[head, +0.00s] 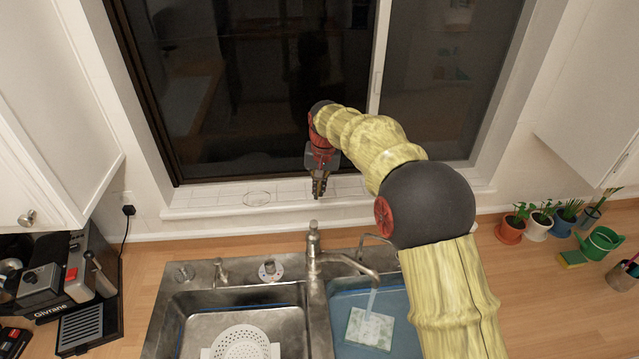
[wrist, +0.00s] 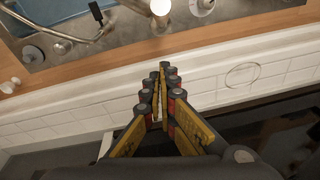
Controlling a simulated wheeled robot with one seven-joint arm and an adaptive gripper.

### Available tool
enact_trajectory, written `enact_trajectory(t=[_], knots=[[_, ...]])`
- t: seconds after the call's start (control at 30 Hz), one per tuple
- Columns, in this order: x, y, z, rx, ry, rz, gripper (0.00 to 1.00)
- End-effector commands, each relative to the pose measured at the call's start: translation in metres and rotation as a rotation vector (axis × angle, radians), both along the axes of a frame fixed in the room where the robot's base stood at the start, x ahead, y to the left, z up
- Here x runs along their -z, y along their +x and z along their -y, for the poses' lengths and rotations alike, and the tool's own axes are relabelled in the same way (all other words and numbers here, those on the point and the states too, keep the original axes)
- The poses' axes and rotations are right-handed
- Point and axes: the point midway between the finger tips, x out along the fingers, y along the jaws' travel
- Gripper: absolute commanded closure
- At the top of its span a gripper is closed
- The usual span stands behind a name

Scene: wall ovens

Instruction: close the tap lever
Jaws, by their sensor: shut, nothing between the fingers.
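The metal tap (head: 314,243) stands at the back of the sink, between the two basins. Its lever (head: 313,226) is on top of the tap body. The spout (head: 345,261) reaches right, and a stream of water (head: 372,300) falls from it into the right basin. My gripper (head: 319,192) is shut and empty, above the window ledge behind the tap, apart from the lever. In the wrist view the shut fingertips (wrist: 162,72) point toward the tap (wrist: 160,8), which is cut off by the top edge.
A white colander (head: 240,343) sits in the left basin. A small second tap (head: 377,240) stands right of the main one. The window ledge (head: 220,203) is behind. A coffee machine (head: 75,290) is left, potted plants (head: 538,227) right.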

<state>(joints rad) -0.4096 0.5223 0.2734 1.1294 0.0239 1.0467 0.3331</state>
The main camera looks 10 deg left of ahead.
Motion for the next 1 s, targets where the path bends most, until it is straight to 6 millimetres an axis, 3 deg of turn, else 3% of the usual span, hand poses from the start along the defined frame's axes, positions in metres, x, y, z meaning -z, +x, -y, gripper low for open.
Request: enact_trajectory(t=[0.23, 0.53, 1.0], knots=[[0.048, 0.007, -0.004, -0.001, -0.001, -0.003, 1.00], [0.060, -0.026, -0.003, 0.000, 0.001, 0.000, 1.00], [0.063, -0.030, -0.003, -0.001, 0.001, 0.002, 1.00]])
